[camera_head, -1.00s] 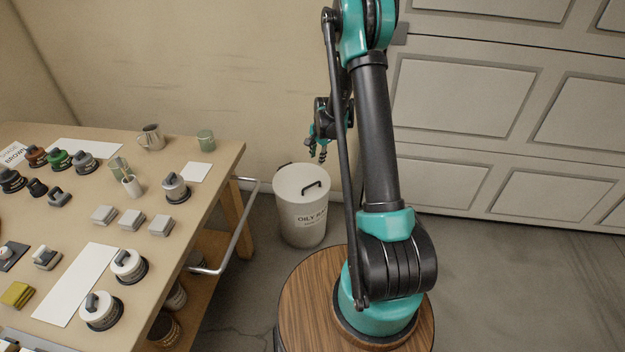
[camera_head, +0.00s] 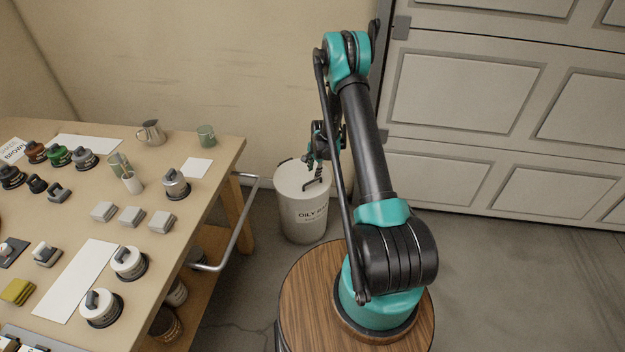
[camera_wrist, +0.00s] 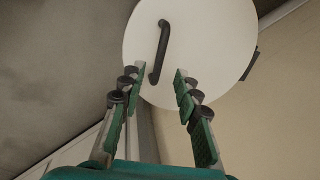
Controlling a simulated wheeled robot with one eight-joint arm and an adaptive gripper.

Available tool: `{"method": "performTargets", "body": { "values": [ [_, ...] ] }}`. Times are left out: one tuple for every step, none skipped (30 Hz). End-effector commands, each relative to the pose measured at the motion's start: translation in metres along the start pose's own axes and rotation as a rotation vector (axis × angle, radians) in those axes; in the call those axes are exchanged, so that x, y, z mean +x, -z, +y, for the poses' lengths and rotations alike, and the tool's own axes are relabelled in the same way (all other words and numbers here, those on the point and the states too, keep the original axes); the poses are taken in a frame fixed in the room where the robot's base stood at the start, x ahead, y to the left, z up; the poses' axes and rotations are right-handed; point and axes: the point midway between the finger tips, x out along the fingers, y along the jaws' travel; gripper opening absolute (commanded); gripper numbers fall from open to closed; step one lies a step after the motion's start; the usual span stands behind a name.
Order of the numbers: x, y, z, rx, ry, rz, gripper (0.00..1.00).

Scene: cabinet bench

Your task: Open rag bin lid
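The lid (camera_wrist: 205,45) fills the top of the wrist view. A dark bar handle (camera_wrist: 162,50) crosses the lid; in the head view it is partly hidden by my gripper. My gripper (camera_wrist: 158,82) is open and empty. Its fingertips point at the lid, with the near end of the handle between them in the wrist view. I cannot tell whether they touch it.
The wooden bench (camera_head: 215,200) with jars, tins and grey blocks stands to the left. Its metal rail (camera_head: 236,235) juts out close to the bin. The wall is behind the bin and a panelled door (camera_head: 470,95) is at the right. Floor at the right is clear.

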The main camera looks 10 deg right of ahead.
Motion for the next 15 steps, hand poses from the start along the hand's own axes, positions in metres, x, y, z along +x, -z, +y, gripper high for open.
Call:
{"method": "performTargets", "body": {
  "values": [
    [0.01, 0.0, 0.0, 0.0, 0.0, 0.0, 0.32],
    [0.015, 0.0, 0.0, 0.0, 0.0, 0.0, 0.32],
    [0.022, 0.0, 0.0, 0.0, 0.0, 0.0, 0.32],
    [0.027, 0.0, 0.0, 0.0, 0.0, 0.0, 0.32],
    [0.031, 0.0, 0.0, 0.0, 0.0, 0.0, 0.32],
    [0.037, 0.0, 0.0, 0.0, 0.0, 0.0, 0.32],
    [0.041, 0.0, 0.0, 0.0, 0.0, 0.0, 0.32],
    [0.044, 0.0, 0.0, 0.0, 0.0, 0.0, 0.32],
    [0.048, 0.0, 0.0, 0.0, 0.0, 0.0, 0.32],
    [0.051, 0.0, 0.0, 0.0, 0.0, 0.0, 0.32],
    [0.054, 0.0, 0.0, 0.0, 0.0, 0.0, 0.32],
    [0.057, 0.0, 0.0, 0.0, 0.0, 0.0, 0.32],
    [0.058, 0.0, 0.0, 0.0, 0.0, 0.0, 0.32],
    [0.06, 0.0, 0.0, 0.0, 0.0, 0.0, 0.32],
    [0.061, 0.0, 0.0, 0.0, 0.0, 0.0, 0.32]
  ]
}}
